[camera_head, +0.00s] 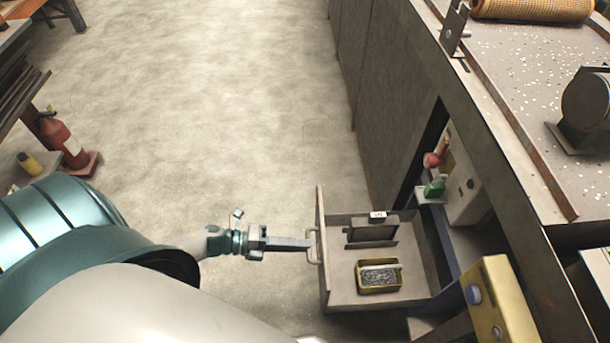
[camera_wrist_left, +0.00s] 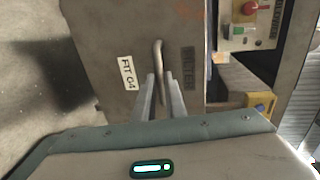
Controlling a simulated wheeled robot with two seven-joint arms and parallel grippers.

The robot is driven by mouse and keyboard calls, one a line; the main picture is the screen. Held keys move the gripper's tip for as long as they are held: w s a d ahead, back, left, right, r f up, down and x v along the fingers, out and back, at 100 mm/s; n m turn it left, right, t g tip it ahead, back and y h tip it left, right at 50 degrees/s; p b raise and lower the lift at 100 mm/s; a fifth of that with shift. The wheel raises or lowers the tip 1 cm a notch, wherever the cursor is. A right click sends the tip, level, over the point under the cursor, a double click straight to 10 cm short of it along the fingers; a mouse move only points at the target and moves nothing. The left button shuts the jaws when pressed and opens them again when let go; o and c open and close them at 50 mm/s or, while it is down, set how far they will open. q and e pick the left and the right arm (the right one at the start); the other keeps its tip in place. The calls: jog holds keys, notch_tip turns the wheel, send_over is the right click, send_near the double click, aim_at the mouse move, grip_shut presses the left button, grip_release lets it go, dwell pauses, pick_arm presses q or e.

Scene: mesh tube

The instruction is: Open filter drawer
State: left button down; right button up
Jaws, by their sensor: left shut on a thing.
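The filter drawer (camera_head: 340,292) is pulled out from the grey machine in the head view, and its inside shows from above. A dark upright block with a small white label (camera_head: 371,230) and a yellow box of grey material (camera_head: 379,277) are in it. My left gripper (camera_head: 308,244) is shut on the drawer's handle (camera_head: 314,246). In the left wrist view the two fingers (camera_wrist_left: 159,95) are on either side of the curved handle (camera_wrist_left: 159,60), against the drawer front (camera_wrist_left: 110,45) with a white label. My right gripper is not in view.
The grey machine (camera_head: 390,90) fills the right side, with a yellow control box (camera_head: 497,300) near the drawer. Red and green parts (camera_head: 436,170) sit in its opening. The concrete floor (camera_head: 220,110) left of the drawer is clear. A red item (camera_head: 62,140) stands at the far left.

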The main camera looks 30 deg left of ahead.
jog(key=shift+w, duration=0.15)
pick_arm(q)
jog(key=c, duration=1.8)
grip_release()
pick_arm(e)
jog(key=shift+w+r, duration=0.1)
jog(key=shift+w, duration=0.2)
pick_arm(q)
jog(key=shift+a, duration=0.1)
jog(key=b+v, duration=0.1)
jog(key=v, duration=1.6)
jog(key=shift+s+a, duration=0.1)
jog(key=shift+s, duration=0.05)
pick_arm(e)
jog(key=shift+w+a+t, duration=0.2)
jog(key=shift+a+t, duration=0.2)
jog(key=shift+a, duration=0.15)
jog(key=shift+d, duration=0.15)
